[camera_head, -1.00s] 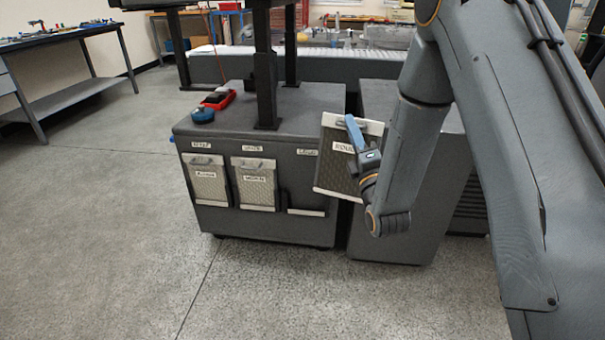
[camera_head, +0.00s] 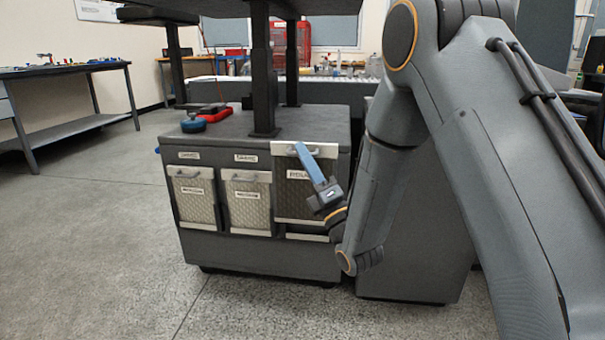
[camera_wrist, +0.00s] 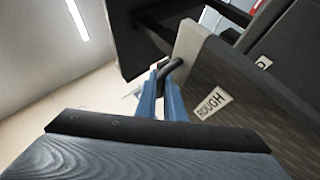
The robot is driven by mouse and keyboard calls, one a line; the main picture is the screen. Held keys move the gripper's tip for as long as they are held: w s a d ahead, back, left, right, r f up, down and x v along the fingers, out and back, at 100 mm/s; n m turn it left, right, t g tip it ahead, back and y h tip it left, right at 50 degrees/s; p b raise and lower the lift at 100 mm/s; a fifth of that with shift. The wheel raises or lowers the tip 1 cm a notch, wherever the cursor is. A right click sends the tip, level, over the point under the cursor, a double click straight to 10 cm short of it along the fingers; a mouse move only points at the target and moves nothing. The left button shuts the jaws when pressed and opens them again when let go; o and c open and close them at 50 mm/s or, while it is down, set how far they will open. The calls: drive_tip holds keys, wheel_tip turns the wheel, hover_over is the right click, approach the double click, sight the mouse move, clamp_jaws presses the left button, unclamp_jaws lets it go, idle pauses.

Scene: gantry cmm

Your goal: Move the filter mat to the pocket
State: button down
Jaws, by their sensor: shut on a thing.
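The filter mat (camera_head: 298,202) is a dark panel with a pale top edge and a white label. In the wrist view the filter mat (camera_wrist: 235,100) has a label that reads "ROUGH". My gripper (camera_head: 302,152) is shut on the handle at its top edge; in the wrist view its blue fingers (camera_wrist: 172,88) close around the handle. The mat hangs about upright at the front of the grey cabinet, over the rightmost pocket (camera_head: 307,237), of which a pale lower lip shows. The mat hides most of this pocket, and I cannot tell whether it is inside.
Two other mats, a left one (camera_head: 195,202) and a middle one (camera_head: 247,205), sit in pockets of the cabinet (camera_head: 250,255). A red device (camera_head: 215,112) and a blue round object (camera_head: 193,124) lie on top near a dark post (camera_head: 262,70). The floor in front is clear.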

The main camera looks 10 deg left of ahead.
drive_tip(key=shift+a+f, duration=0.2)
drive_tip(key=shift+a, duration=0.05)
drive_tip(key=w+f+b, duration=0.1)
drive_tip(key=w+b, duration=0.4)
drive_tip(key=w, duration=0.7)
drive_tip(key=shift+d, duration=0.25)
idle(0.4)
idle(1.3)
drive_tip(key=shift+f, duration=0.1)
drive_tip(key=shift+f, duration=0.35)
drive_tip(key=shift+s+f+b, duration=0.1)
drive_tip(key=shift+f+b, duration=0.55)
drive_tip(key=shift+f, duration=0.4)
idle(0.8)
drive_tip(key=shift+f, duration=0.35)
idle(0.4)
